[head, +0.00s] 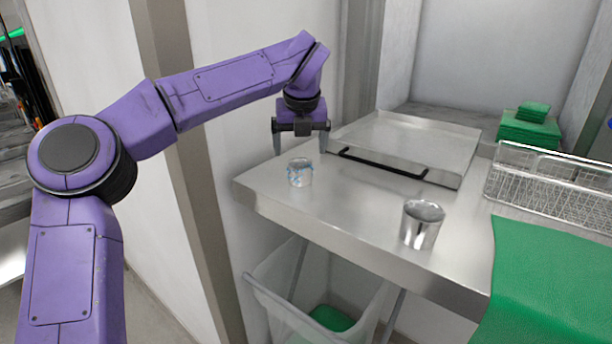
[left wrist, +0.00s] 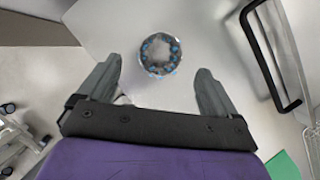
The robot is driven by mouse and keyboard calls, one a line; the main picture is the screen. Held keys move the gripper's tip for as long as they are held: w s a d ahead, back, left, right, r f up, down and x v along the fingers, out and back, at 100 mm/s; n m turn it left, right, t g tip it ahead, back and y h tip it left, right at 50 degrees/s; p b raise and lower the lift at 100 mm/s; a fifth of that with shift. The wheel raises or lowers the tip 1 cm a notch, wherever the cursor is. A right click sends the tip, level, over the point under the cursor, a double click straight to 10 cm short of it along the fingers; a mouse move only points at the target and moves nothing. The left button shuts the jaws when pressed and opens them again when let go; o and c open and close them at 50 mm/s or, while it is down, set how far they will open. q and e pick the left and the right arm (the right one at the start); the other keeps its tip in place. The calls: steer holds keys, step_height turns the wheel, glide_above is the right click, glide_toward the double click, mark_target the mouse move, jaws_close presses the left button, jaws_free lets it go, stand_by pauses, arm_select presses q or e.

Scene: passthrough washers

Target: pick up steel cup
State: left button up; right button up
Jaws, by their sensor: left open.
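A plain shiny steel cup (head: 421,224) stands upright near the counter's front edge, further right. My left gripper (head: 300,147) is open and empty, pointing down above the blue-marked cup. In the left wrist view the blue-marked cup (left wrist: 160,54) shows from above, beyond the gap between the open fingers and not touching them. The plain cup is not in the left wrist view. My right gripper is not in view.
A metal panel with a black handle (head: 385,163) lies behind the cups. A wire basket (head: 550,190) and a green cloth (head: 545,280) are at the right. Green folded cloths (head: 528,128) sit at the back. A bin (head: 315,300) stands below the counter.

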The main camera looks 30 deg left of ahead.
mark_target(300, 172)
arm_select(q)
steer(key=shift+a+f, duration=0.3)
steer(key=shift+f, duration=0.65)
steer(key=x, duration=0.1)
steer(key=p+x, duration=0.1)
steer(key=x, duration=0.1)
steer(key=p+x, duration=0.1)
steer(key=x, duration=0.1)
steer(key=shift+w+d+f, duration=0.25)
steer(key=shift+w, duration=0.15)
steer(key=shift+a+f, duration=0.1)
steer(key=shift+f, duration=0.05)
steer(key=shift+s, duration=0.15)
steer(key=shift+c, duration=0.2)
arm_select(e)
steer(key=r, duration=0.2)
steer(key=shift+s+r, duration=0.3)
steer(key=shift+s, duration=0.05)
arm_select(q)
steer(key=c, duration=1)
